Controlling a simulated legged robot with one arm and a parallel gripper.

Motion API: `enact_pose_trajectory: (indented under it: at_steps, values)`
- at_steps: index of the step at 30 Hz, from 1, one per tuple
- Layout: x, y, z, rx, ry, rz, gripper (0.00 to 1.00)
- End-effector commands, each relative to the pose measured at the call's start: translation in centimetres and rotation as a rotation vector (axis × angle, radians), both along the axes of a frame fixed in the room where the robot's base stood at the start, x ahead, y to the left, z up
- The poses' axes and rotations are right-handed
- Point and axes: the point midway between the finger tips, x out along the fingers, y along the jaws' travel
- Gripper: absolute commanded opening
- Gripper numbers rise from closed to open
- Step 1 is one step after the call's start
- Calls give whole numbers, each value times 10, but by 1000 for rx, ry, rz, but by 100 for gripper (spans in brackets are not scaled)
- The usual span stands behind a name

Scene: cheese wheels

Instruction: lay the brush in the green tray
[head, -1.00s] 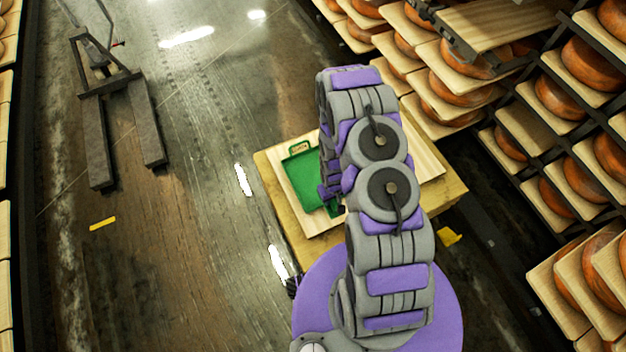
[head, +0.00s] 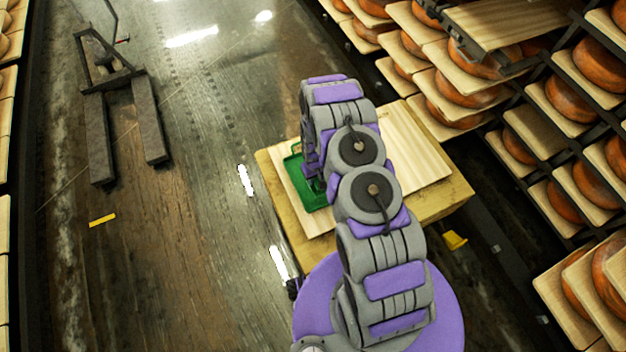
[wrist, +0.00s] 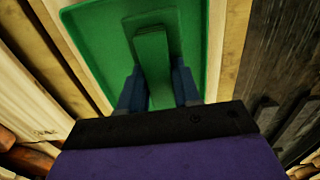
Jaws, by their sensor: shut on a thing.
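The green tray (head: 296,178) lies on a pale board on the wooden stand, partly covered by my arm in the head view. In the wrist view the tray's floor and rim (wrist: 198,40) fill the upper middle. My gripper (wrist: 158,90) has its two blue fingers on either side of a green brush (wrist: 152,62) and is shut on it. The brush points away from the wrist, over the tray floor. I cannot tell whether it touches the floor. In the head view my gripper (head: 313,182) is over the tray, and the brush cannot be made out.
The pale board (head: 425,170) has bare room right of my arm. The wooden stand (head: 440,203) is low. Shelves with cheese wheels (head: 575,98) line the right. A pallet jack (head: 120,110) stands at the upper left, with open floor between.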

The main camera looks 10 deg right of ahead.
Motion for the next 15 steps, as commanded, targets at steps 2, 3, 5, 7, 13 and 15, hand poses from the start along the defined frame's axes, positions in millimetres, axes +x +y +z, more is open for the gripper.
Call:
enact_pose_trajectory:
  at_steps: [2, 3, 5, 7, 13, 15]
  values:
    - [9, 3, -3, -1, 3, 1, 4]
    - [12, 4, -2, -1, 3, 1, 4]
    - [16, 5, -2, -1, 2, 1, 4]
    - [18, 6, -3, 0, 1, 1, 4]
    - [16, 6, -25, -1, 6, 1, 4]
    - [16, 6, -35, 0, 7, 1, 4]
